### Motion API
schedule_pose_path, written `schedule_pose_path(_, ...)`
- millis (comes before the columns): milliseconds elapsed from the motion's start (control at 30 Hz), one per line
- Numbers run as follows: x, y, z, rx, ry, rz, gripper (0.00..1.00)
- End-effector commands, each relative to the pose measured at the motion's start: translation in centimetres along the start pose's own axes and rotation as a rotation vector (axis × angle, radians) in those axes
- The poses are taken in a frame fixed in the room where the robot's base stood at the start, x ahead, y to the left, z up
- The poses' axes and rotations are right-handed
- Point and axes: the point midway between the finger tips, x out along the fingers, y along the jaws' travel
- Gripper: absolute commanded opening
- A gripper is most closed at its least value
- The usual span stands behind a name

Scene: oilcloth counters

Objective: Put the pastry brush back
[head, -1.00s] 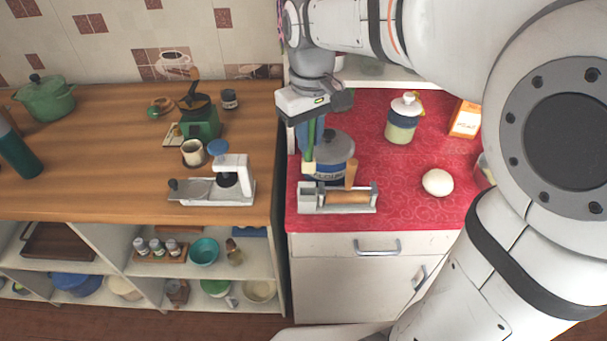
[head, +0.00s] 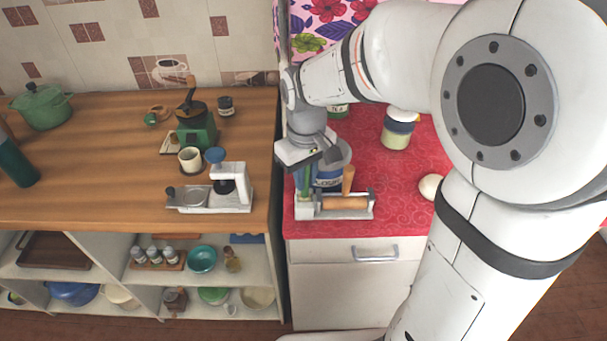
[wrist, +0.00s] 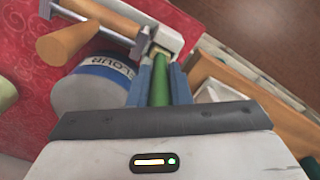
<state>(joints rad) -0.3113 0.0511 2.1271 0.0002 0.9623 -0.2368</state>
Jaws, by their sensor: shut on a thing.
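The pastry brush's green handle (head: 303,180) points down, and it also shows in the wrist view (wrist: 160,86). My gripper (head: 306,172) is shut on this handle, with a blue finger on each side of it in the wrist view (wrist: 160,80). The brush's lower end is at the box-like left end of a pale holder (head: 360,214), which bears a wooden rolling pin (head: 345,203). In the wrist view the lower end meets the opening of that end of the holder (wrist: 168,34). The bristles are mostly hidden, so I cannot tell how deep they sit.
A flour canister (head: 329,181) stands close behind the holder, partly hidden by my gripper. A jar with a blue band (head: 397,131) and a white round thing (head: 430,187) are farther right on the red counter (head: 400,210). The wooden counter (head: 100,185) lies left across a gap.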

Motion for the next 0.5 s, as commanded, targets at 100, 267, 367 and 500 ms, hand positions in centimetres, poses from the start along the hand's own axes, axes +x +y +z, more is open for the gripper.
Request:
schedule_pose_path(100,0.30,-0.02,0.00,0.000,-0.001,0.000,0.20)
schedule_pose_path(267,0.26,-0.04,0.00,-0.001,0.000,0.000,0.33)
schedule_pose_path(367,0.25,-0.05,-0.01,-0.001,0.000,0.000,0.39)
schedule_pose_path(500,0.25,-0.06,-0.01,-0.001,0.000,0.000,0.39)
